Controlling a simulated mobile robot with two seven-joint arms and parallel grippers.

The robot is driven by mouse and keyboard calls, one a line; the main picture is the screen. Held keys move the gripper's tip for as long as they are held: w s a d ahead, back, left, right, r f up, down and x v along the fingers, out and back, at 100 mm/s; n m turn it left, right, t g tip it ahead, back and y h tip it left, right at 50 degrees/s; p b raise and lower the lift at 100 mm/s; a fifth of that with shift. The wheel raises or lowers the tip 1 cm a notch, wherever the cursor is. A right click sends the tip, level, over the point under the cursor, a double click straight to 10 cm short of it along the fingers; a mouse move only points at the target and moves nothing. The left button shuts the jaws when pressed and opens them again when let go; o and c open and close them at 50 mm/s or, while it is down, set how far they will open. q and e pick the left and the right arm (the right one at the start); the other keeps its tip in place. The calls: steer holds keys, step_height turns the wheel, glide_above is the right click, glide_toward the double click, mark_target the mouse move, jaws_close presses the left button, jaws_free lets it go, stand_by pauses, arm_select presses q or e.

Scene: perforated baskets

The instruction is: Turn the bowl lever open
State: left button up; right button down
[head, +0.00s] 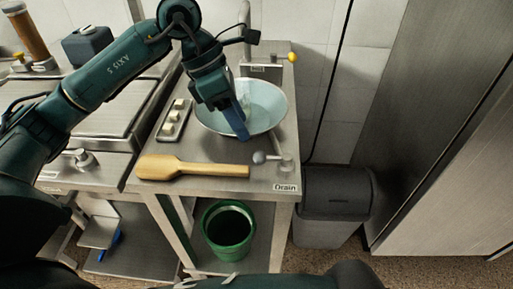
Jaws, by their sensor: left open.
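A pale blue round bowl (268,103) is set in the steel counter. At the counter's front edge is a lever with a grey ball knob (260,157), beside a label reading "Drain" (286,188). A second lever with a yellow knob (292,57) is at the back right of the bowl. My left gripper (240,128) reaches down over the bowl's left part, with a blue finger showing. It is open and touches neither knob. It hides part of the bowl. My right gripper is out of view.
A wooden paddle (190,168) lies along the counter's front, left of the grey knob. A small tray (174,121) with pale blocks is left of the bowl. A green bucket (228,230) stands below. A grey bin (336,204) stands right of the counter.

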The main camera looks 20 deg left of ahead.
mark_target(257, 152)
arm_select(q)
steer(key=x, duration=0.8)
steer(key=shift+f, duration=0.25)
jaws_close()
